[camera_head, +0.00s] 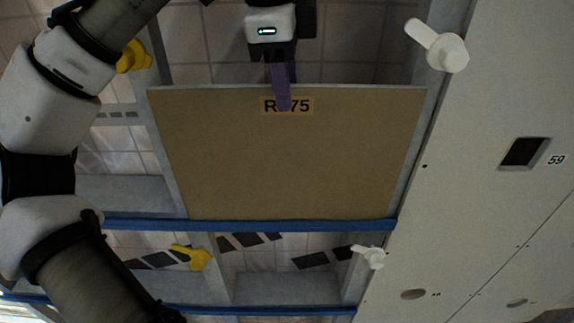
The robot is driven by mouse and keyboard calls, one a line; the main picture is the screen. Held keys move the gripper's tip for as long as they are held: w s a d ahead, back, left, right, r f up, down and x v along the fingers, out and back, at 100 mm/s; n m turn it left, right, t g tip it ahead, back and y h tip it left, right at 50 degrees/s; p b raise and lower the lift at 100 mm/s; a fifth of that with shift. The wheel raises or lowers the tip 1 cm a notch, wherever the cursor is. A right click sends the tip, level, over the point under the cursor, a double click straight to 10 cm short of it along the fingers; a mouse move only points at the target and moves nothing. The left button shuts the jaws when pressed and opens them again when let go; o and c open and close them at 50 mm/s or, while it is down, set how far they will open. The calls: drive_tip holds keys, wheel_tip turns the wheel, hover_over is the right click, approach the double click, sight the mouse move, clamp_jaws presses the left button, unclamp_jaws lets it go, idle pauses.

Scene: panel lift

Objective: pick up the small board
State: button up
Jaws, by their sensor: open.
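The small board (290,155) is a flat brown panel in the middle of the head view. Its lower edge meets a blue rail (250,225), and grey edges show along its top and sides. An orange label (305,106) near its top edge is partly hidden; "R" and "75" can be read. My gripper (283,98) reaches down from above at the middle of the top edge. Its purple finger overlaps the edge and covers part of the label. My gripper is open; I cannot tell whether a finger touches the board or sits behind it.
A white knob (440,45) sits at the upper right and a yellow knob (133,55) at the upper left. Below are another yellow knob (192,257), a white knob (369,256) and a second blue rail (290,310). A pale panel (480,200) marked 59 fills the right.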

clamp_jaws()
drive_tip(key=shift+d+r, duration=0.1)
drive_tip(key=shift+r, duration=0.2)
idle(0.6)
